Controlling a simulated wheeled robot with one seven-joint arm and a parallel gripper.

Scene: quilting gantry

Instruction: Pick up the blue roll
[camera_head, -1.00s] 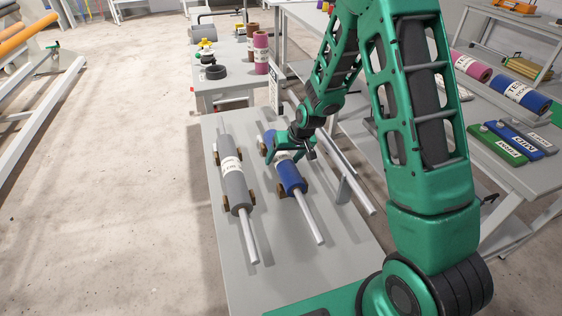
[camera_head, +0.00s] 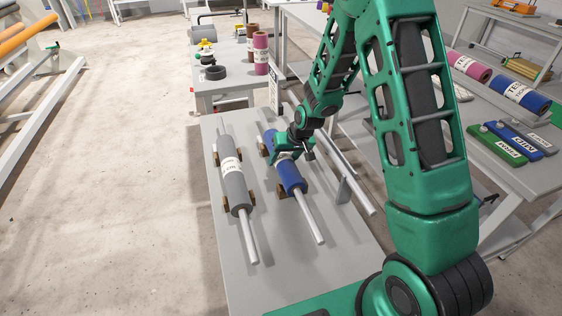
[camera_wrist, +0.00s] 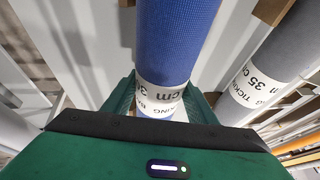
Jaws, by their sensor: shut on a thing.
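The blue roll (camera_head: 289,173) lies on a silver rod on the grey table, resting on brown blocks, with a white printed label around its middle. It also shows large in the wrist view (camera_wrist: 178,40), with its label between my fingers. My gripper (camera_head: 289,152) is shut on the blue roll around its labelled middle; its fingertips are partly hidden by the roll. The roll still appears to sit at the height of its blocks.
A grey roll (camera_head: 231,180) on its own rod lies parallel, just left of the blue roll. Bare silver rods (camera_head: 335,157) lie on the right. A table with pink rolls (camera_head: 261,53) stands behind. Another blue roll (camera_head: 524,95) lies on the right bench. Open floor is at left.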

